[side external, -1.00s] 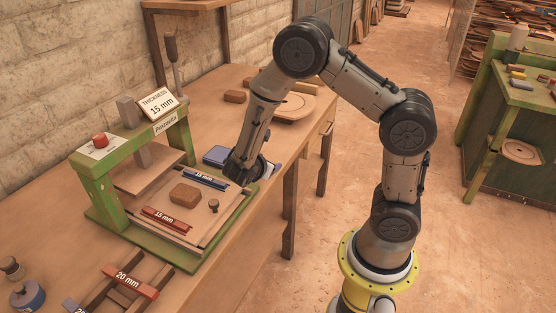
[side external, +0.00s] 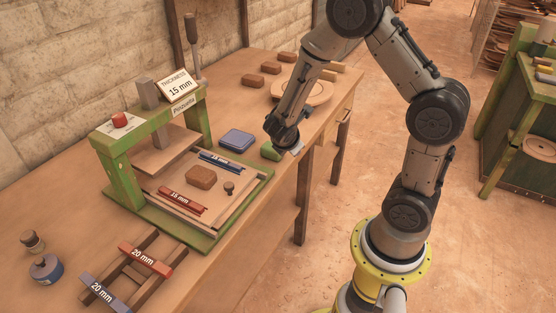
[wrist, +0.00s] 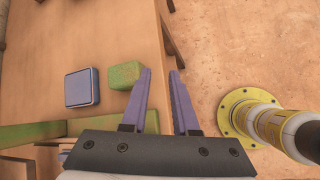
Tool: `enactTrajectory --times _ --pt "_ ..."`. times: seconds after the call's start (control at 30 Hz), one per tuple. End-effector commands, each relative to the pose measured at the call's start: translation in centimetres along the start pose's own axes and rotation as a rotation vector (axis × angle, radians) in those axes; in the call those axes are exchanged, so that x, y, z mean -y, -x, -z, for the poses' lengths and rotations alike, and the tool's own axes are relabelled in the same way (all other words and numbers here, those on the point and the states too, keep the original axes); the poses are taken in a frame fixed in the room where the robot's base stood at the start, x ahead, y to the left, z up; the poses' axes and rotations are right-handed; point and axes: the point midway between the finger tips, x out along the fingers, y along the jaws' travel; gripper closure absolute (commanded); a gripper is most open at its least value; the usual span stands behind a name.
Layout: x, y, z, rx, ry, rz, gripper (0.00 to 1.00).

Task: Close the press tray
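The press (side external: 120,165) is a green frame with a red button and a "15 mm" thickness sign. Its wooden tray (side external: 222,208) is out in front of the frame on a green base. On the tray lie a brown clay block (side external: 201,177), a red 15 mm bar (side external: 183,201), a blue bar (side external: 220,162) and a small dark knob (side external: 229,187). My gripper (side external: 296,150) is beyond the tray's far right corner, apart from it, by the bench edge. In the wrist view my gripper (wrist: 162,72) has its two fingers apart with nothing between them.
A green block (side external: 270,151) is close beside my gripper; it also shows in the wrist view (wrist: 125,75). A blue tin (side external: 238,140) stands behind the tray. A rack with 20 mm bars (side external: 135,272) is at the front. A round wooden disc (side external: 305,92) lies farther back.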

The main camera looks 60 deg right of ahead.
Motion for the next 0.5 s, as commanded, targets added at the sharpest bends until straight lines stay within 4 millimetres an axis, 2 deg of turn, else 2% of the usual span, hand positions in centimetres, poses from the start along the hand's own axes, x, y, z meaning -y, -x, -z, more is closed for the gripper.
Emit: enactTrajectory --times 0.03,0.13,0.2,0.33,0.5 --pt "0.4 0.0 0.9 -0.038 -0.079 0.013 0.83" --pt "2.4 0.2 3.5 -0.148 -0.319 0.091 1.00" --pt "4.2 0.9 5.4 -0.231 -0.527 0.174 1.00" --pt "7.2 2.7 8.0 -0.352 -0.958 0.365 1.00" --pt "9.2 6.0 10.1 -0.463 -1.574 0.663 1.00"
